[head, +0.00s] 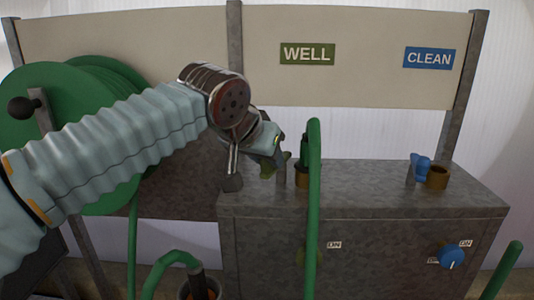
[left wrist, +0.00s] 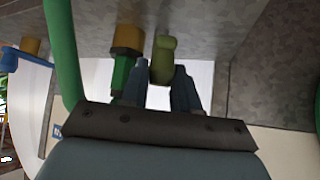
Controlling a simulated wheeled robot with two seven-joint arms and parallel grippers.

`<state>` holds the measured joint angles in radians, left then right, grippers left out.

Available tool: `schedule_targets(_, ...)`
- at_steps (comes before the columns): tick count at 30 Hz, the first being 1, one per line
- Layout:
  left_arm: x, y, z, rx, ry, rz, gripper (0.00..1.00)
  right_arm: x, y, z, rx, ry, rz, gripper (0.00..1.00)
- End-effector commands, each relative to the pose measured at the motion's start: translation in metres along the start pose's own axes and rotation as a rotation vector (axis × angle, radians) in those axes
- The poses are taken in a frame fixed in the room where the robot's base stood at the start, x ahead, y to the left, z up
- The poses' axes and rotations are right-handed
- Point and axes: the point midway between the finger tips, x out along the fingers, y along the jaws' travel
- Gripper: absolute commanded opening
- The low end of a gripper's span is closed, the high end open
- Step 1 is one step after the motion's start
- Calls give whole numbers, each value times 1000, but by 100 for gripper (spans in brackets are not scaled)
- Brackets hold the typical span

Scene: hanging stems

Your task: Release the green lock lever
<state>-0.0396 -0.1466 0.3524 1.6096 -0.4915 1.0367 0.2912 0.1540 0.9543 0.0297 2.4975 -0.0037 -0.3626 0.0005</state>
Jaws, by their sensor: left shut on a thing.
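The green lock lever (left wrist: 164,62) is olive green and stands on top of the grey metal box (head: 370,190). In the left wrist view it sits between the two fingertips of my left gripper (left wrist: 163,82). In the head view my left gripper (head: 273,163) reaches down over the box's left part, and only a little of the lever (head: 266,170) shows beside the fingers. The gripper is shut on the lever. Next to it is a brass socket (left wrist: 127,40) with a green hose end (left wrist: 121,75) in it. My right gripper is in neither view.
A green hose (head: 313,200) rises close to the right of my left gripper. A blue lever (head: 419,168) and another brass socket (head: 438,178) stand on the box's right part. A blue knob (head: 452,256) is on the box front. A green hose reel (head: 75,85) stands at left.

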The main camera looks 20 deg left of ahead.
Motion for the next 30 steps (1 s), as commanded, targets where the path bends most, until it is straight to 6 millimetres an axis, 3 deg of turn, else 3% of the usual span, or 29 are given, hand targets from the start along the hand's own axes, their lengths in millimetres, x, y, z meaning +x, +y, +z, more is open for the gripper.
schedule_targets(22, 1, 0, -1, -67, 0, -64, 0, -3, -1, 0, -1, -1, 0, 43)
schedule_targets(23, 1, 0, -1, -67, 0, -64, 31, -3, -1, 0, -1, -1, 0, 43)
schedule_targets(27, 1, 0, 0, -67, -1, -64, 51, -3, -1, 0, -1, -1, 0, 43)
schedule_targets(30, 1, 0, 0, -67, -1, -64, 51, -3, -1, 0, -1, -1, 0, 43)
